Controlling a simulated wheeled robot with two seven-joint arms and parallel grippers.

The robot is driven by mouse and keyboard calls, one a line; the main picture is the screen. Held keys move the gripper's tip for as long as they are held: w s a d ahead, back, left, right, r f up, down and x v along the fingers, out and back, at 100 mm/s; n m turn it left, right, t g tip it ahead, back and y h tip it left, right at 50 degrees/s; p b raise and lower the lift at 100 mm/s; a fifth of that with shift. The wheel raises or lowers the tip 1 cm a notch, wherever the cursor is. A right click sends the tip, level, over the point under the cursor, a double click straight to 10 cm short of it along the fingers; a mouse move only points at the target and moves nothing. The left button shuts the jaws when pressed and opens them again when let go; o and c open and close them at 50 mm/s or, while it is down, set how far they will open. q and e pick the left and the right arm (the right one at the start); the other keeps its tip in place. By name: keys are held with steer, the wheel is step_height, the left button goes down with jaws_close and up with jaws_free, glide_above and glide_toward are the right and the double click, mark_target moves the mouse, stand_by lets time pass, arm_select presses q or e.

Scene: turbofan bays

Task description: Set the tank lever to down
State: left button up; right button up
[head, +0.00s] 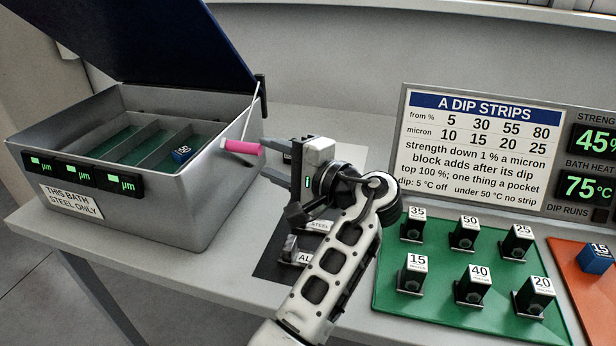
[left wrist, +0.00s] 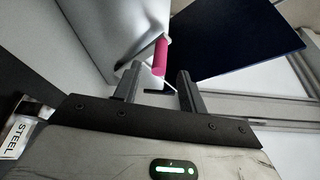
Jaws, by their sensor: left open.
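The grey tank (head: 190,215) stands at the left with its dark lid (head: 170,40) tilted open. Its lever is a thin pale rod at the tank's right side with a pink handle (head: 241,147) at the lower end. My left gripper (head: 264,159) is open, with its fingers pointing at the handle from the right. In the left wrist view the pink handle (left wrist: 160,57) shows between and just beyond the fingertips (left wrist: 157,75). It does not look gripped; whether a finger touches it I cannot tell. My right gripper is not in view.
A blue block (head: 182,154) marked 50 sits in a tank compartment. A green mat (head: 440,300) with several numbered blocks lies right of my arm, and an orange mat (head: 573,262) lies beyond it. A dip-strips sign (head: 480,150) stands behind. Dark mat (head: 270,262) lies under my gripper.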

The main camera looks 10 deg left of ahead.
arm_select(q)
steer(key=v, duration=0.8)
steer(key=shift+b, duration=0.4)
steer(key=shift+s, duration=0.1)
